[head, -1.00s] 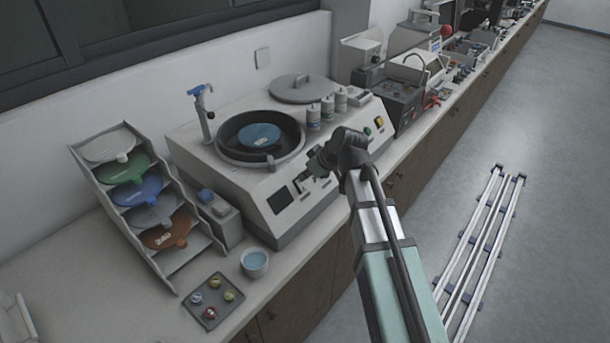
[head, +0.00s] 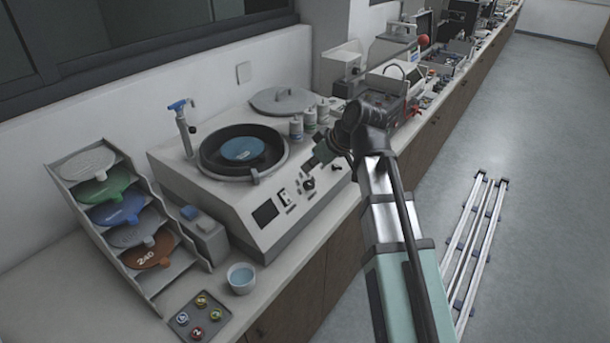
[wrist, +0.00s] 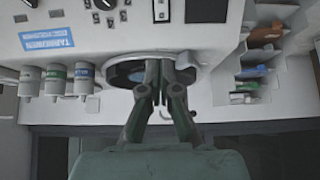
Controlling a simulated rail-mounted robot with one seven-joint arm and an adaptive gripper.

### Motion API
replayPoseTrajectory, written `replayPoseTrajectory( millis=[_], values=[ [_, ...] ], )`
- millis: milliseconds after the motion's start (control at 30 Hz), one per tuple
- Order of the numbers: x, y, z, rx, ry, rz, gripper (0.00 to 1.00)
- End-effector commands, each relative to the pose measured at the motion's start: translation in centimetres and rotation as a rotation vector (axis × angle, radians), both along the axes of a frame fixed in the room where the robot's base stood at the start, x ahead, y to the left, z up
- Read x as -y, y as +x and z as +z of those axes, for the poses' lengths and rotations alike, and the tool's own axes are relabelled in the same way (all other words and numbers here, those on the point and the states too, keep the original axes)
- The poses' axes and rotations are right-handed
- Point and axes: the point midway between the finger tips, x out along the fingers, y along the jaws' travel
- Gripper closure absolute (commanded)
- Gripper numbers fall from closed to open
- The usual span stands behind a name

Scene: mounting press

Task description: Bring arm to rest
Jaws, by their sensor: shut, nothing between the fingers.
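My gripper (wrist: 160,101) is shut and empty in the wrist view, its two fingers together above the round basin of the polishing machine. In the head view my gripper (head: 312,161) shows small at the end of my arm, over the front right part of the machine (head: 268,192), apart from its panel as far as I can tell. The machine's basin holds a blue disc (head: 243,149), which my fingers partly hide in the wrist view.
A rack (head: 165,280) of coloured discs stands at the left. A bowl (head: 241,281) and a tray (head: 183,333) of small round pieces are near the bench's front edge. Bottles (head: 296,128) and a round lid (head: 287,100) sit behind.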

Motion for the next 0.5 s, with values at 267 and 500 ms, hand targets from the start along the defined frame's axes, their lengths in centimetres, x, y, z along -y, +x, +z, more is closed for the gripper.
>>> replayPoseTrajectory(
  millis=[267,500],
  values=[
    [0.29,-0.25,0.78,-0.001,0.000,0.001,1.00],
    [0.28,-0.25,0.77,-0.001,0.000,0.001,1.00]
  ],
)
